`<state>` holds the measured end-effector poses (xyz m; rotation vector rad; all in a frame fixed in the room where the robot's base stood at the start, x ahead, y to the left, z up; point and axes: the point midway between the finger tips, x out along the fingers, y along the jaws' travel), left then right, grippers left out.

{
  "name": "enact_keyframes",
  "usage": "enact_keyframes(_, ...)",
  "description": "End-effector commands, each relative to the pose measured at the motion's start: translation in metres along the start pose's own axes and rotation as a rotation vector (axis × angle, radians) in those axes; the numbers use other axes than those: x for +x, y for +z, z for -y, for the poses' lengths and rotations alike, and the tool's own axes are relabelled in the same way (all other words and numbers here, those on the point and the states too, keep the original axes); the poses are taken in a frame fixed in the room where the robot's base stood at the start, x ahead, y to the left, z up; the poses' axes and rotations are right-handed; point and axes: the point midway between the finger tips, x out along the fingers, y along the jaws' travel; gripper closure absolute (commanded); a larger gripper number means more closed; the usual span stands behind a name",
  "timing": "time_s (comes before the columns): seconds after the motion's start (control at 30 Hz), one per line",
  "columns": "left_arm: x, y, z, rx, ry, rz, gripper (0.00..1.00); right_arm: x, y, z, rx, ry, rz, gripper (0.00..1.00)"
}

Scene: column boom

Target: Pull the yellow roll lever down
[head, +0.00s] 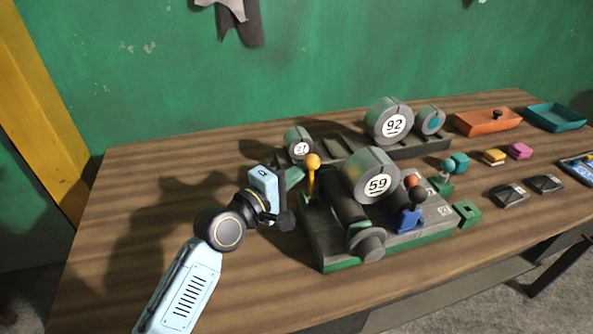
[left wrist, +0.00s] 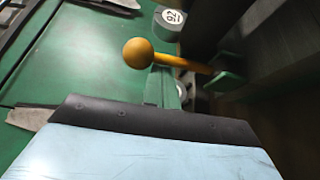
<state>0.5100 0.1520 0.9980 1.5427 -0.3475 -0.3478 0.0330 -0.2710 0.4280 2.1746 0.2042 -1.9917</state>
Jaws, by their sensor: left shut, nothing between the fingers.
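The yellow roll lever (head: 311,177) stands roughly upright at the left end of the green-based machine (head: 335,262), with a round ball on top. In the left wrist view the yellow lever (left wrist: 139,53) shows its ball and its shaft running to the right into a green bracket. My left gripper (head: 287,196) is shut and empty, just left of the lever in the head view. Whether it touches the lever I cannot tell. My right gripper is not in view.
The machine carries a grey roll marked 59 (head: 370,178) and a blue lever (head: 410,218). Behind it stands a rack with a roll marked 92 (head: 389,121). An orange box (head: 487,122) and a teal tray (head: 557,117) sit at the right. The left tabletop is clear.

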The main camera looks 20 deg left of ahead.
Motion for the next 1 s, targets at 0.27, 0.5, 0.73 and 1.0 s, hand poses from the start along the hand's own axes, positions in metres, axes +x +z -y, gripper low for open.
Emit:
enact_keyframes(0.27, 0.000, 0.002, 0.001, 0.038, 0.020, 0.001, 1.00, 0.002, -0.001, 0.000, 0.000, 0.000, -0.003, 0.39)
enact_keyframes(0.5, 0.000, 0.003, 0.000, 0.066, 0.038, 0.000, 1.00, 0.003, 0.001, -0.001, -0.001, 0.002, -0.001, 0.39)
enact_keyframes(0.73, 0.000, 0.006, 0.001, 0.102, 0.058, 0.002, 1.00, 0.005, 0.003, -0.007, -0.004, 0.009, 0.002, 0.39)
enact_keyframes(1.0, -0.001, 0.015, 0.001, 0.117, 0.070, 0.006, 1.00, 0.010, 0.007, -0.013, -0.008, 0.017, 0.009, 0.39)
